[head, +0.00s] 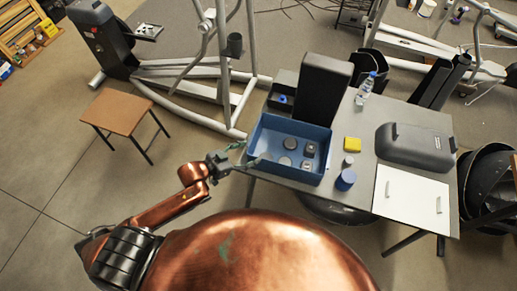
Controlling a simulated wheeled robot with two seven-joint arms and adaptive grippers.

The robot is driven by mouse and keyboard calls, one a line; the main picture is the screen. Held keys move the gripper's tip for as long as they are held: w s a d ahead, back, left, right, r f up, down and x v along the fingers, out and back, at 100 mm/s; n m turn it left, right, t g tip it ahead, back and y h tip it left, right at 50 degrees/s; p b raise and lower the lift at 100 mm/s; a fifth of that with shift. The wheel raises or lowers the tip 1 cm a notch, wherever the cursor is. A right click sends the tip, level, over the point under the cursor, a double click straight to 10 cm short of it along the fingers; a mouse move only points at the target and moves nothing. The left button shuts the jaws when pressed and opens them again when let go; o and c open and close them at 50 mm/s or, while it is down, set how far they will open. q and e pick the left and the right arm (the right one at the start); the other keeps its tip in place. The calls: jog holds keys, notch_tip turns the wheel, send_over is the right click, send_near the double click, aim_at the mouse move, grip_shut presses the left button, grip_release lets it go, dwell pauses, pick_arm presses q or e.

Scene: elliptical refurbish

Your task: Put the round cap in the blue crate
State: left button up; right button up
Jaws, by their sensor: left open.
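The blue crate (291,172) sits at the left end of the grey table. Several small grey pieces lie inside it, among them round flat discs (285,161) and darker blocky pieces (309,150). A small round grey-white piece (348,160) stands on the table just right of the crate; I cannot tell for certain which round piece is the cap. My left gripper (250,152) is open at the crate's left wall, its fingers pointing right toward the crate. I see nothing held in it. My right gripper is out of view.
A tall black housing (321,88) rises behind the crate. A brown stool (117,111) stands left.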

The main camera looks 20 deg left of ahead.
pick_arm(q)
jog(key=shift+v, duration=1.65)
jog(key=s+a+f+n+y, duration=0.1)
jog(key=a+f+y, duration=0.1)
jog(key=a+f, duration=0.45)
jog(key=a+f+n+g+y, duration=0.15)
jog(key=a+f, duration=0.25)
jog(key=f, duration=0.6)
jog(key=s+a+f+n+t+y, duration=0.1)
jog(key=a+f+y, duration=0.1)
jog(key=a+f, duration=0.45)
jog(key=s+a+f+n+g+y, duration=0.1)
jog(key=s+f, duration=0.3)
jog(key=f, duration=0.3)
jog(key=s+a+f+g+y, duration=0.1)
jog(key=s+f+g, duration=0.1)
jog(key=s+f, duration=0.35)
jog(key=s+d+f+g, duration=0.1)
jog(key=s+f+g, duration=0.3)
jog(key=s+f, duration=1.25)
jog(key=s+d+f+g, duration=0.1)
jog(key=s+d+f, duration=0.1)
jog(key=s, duration=0.6)
jog(key=s+d+f+n+g, duration=0.1)
jog(key=s+d, duration=0.3)
jog(key=s, duration=0.5)
jog(key=shift+d+f, duration=0.2)
jog(key=shift+f, duration=0.4)
